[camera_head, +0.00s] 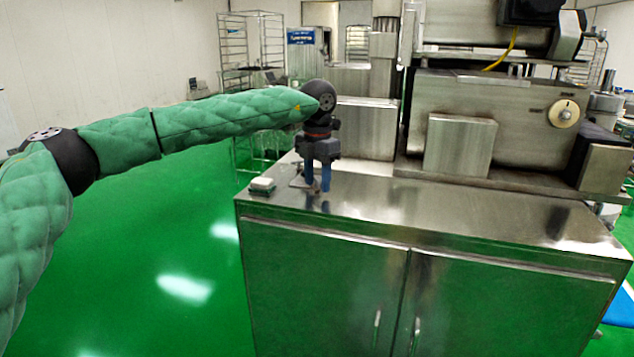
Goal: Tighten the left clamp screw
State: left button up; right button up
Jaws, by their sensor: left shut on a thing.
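My left arm reaches in from the left in a green quilted sleeve. Its gripper (318,184) points straight down over the left back part of the steel cabinet top (400,219). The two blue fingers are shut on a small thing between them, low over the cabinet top. I take this to be the left clamp screw, but it is mostly hidden by the fingers and too small to make out. A small metal piece (298,181) shows just left of the fingers. My right gripper is not in view.
The large steel machine (490,115) stands behind and to the right. The front right of the cabinet top is clear.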

pick_arm(q)
jog(key=shift+f, duration=0.2)
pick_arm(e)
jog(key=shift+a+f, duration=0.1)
pick_arm(q)
jog(key=o, duration=0.9)
jog(key=shift+s, duration=0.1)
jog(key=shift+o, duration=0.2)
jog(key=shift+d, duration=0.1)
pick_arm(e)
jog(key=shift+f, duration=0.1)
pick_arm(q)
jog(key=shift+w, duration=0.2)
jog(key=shift+r, duration=0.4)
notch_tip(320, 180, up, 6)
jog(key=shift+f+b, duration=0.2)
jog(key=shift+b, duration=0.55)
jog(key=shift+r, duration=0.6)
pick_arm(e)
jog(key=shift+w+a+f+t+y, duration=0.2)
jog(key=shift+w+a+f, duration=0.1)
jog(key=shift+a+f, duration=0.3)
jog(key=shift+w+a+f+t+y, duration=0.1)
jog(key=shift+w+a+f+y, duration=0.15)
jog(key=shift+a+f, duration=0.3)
